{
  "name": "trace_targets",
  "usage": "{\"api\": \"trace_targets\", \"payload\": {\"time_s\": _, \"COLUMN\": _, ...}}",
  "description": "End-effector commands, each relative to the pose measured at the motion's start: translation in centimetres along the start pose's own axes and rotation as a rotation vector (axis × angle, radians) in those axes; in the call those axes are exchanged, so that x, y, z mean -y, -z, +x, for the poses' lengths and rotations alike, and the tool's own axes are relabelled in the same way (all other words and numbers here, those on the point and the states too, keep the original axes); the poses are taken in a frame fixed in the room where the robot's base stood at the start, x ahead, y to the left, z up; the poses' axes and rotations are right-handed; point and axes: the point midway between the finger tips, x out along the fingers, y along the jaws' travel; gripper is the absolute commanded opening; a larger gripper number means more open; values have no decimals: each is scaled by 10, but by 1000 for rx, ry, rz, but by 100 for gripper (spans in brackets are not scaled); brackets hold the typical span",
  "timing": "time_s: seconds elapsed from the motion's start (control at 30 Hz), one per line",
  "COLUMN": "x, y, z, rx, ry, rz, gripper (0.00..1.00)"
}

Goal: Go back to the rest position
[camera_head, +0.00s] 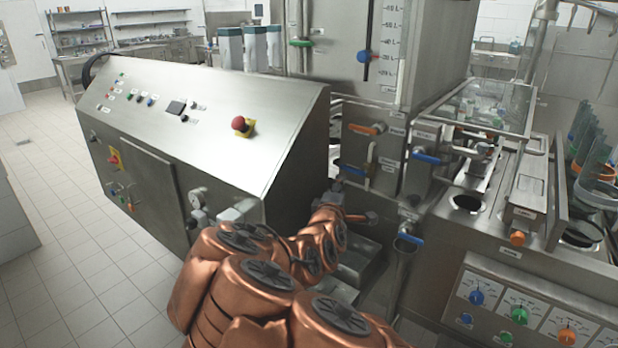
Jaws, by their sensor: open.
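My copper-coloured arm reaches up from the bottom of the head view towards the front of the steel filling machine (425,195). My gripper (352,202) is small at the arm's far end, partly hidden by the wrist, and is open. It is close to the lower pipework beside the control cabinet (215,120). An orange handle (355,218) shows right by it; I cannot tell whether they touch. I see nothing held.
The sloped control cabinet with a red stop button (239,123) stands left of my arm. Orange (362,129) and blue (430,157) valve handles stick out of the machine. A dial panel (530,318) is at lower right. The tiled floor (75,250) at left is clear.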

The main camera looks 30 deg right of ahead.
Motion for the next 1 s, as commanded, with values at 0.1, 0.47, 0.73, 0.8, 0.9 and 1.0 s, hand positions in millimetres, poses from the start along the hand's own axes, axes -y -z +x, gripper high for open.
{"api": "trace_targets", "payload": {"time_s": 0.1, "x": 0, "y": 0, "z": 0, "rx": 0, "ry": 0, "rz": 0, "gripper": 41}}
{"api": "trace_targets", "payload": {"time_s": 0.47, "x": 26, "y": -14, "z": -28, "rx": 78, "ry": 251, "rz": 226, "gripper": 41}}
{"api": "trace_targets", "payload": {"time_s": 0.73, "x": 66, "y": -14, "z": -107, "rx": 201, "ry": 640, "rz": 513, "gripper": 41}}
{"api": "trace_targets", "payload": {"time_s": 0.8, "x": 72, "y": -12, "z": -134, "rx": 235, "ry": 740, "rz": 570, "gripper": 41}}
{"api": "trace_targets", "payload": {"time_s": 0.9, "x": 78, "y": -9, "z": -175, "rx": 285, "ry": 877, "rz": 637, "gripper": 41}}
{"api": "trace_targets", "payload": {"time_s": 1.0, "x": 82, "y": -9, "z": -219, "rx": 342, "ry": 1014, "rz": 682, "gripper": 41}}
